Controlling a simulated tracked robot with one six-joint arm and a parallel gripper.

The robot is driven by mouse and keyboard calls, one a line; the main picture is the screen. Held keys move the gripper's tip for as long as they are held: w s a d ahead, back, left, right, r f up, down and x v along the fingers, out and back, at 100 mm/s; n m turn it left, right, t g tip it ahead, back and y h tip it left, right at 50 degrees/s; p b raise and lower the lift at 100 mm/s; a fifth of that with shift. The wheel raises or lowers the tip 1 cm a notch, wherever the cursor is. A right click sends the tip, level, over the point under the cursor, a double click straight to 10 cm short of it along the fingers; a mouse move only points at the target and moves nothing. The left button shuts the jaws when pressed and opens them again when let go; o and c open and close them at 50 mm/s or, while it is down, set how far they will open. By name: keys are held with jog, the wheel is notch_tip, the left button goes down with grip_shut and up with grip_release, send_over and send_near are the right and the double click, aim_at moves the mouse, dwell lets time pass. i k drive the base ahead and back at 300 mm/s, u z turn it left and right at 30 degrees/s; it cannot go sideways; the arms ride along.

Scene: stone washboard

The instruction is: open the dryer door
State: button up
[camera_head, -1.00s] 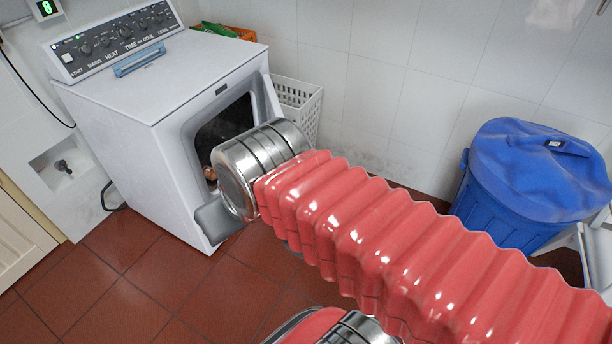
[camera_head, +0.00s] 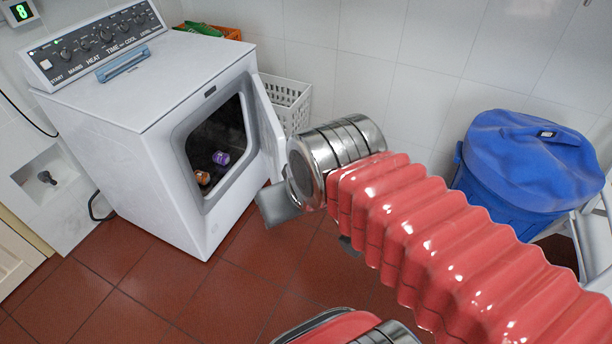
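The white dryer (camera_head: 165,110) stands at the left against the wall, with its control panel on top. Its door (camera_head: 267,128) is swung open to the right, edge towards me, and the dark drum opening (camera_head: 212,150) shows. An orange-brown item (camera_head: 202,178) and a purple item (camera_head: 221,158) lie inside the drum. My gripper (camera_head: 278,205) is at the end of my red ribbed arm, in front of and just below the open door. One flat grey finger shows; the rest is hidden behind the metal wrist, so its opening and any contact with the door cannot be told.
A white basket (camera_head: 287,98) stands behind the door by the wall. A blue lidded bin (camera_head: 528,175) stands at the right, beside a white frame (camera_head: 597,225). The red tiled floor (camera_head: 150,290) in front of the dryer is clear.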

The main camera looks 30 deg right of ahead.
aim_at(272, 136)
jog(key=i, duration=1)
jog(key=z, duration=0.05)
